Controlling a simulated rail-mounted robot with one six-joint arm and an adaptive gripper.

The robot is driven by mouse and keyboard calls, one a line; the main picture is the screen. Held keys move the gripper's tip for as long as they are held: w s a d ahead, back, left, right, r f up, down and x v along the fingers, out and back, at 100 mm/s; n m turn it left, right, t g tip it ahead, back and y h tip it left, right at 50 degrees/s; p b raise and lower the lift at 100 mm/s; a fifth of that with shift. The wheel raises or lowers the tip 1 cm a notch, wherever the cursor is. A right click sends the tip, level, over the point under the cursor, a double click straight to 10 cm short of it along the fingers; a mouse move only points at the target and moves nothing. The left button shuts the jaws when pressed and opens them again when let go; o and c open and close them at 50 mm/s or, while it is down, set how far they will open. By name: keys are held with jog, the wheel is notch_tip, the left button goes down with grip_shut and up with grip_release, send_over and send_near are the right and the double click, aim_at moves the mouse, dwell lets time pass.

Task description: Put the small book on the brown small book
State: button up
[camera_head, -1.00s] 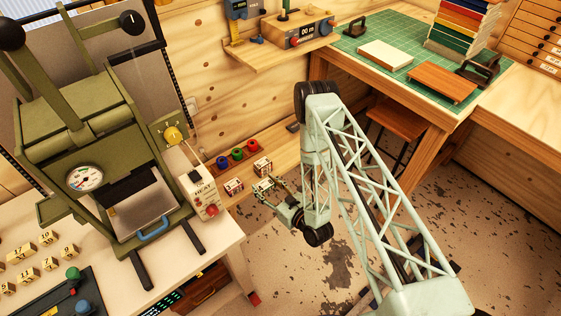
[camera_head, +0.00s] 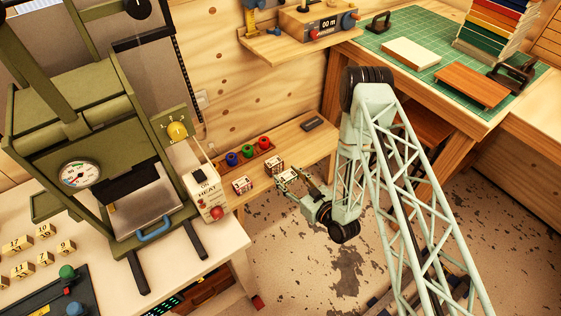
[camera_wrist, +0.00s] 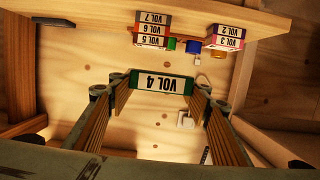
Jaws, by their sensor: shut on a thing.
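My gripper (camera_head: 287,178) is shut on a small green book labelled VOL 4 (camera_wrist: 162,83), which sits between the fingertips (camera_wrist: 162,88) in the wrist view. Labels read upside down there. Two short stacks of small books rest on the wooden shelf. One stack, VOL 5, VOL 6 and VOL 7 (camera_wrist: 152,30), also shows in the head view (camera_head: 274,165). The other, VOL 2 and VOL 3 (camera_wrist: 226,37), is the left stack in the head view (camera_head: 242,184). The held book is apart from both. I cannot tell surely which book is brown.
The shelf (camera_head: 310,150) also bears a rack of red, green and blue round pieces (camera_head: 249,151) behind the stacks. A green press (camera_head: 90,140) and a heat control box (camera_head: 205,190) stand to the left. A workbench (camera_head: 400,40) is at the back right.

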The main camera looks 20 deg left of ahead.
dwell(0.3)
jog(key=b, duration=0.3)
send_over(279, 158)
jog(key=shift+s+d+f, duration=0.2)
jog(key=shift+s+f, duration=0.2)
jog(key=shift+f, duration=0.3)
jog(key=shift+w+a, duration=0.25)
jog(key=shift+w, duration=0.15)
jog(key=shift+f+b, duration=0.35)
jog(key=shift+f, duration=1.45)
jog(key=shift+f, duration=0.1)
jog(key=o, duration=0.9)
jog(key=shift+d, duration=0.1)
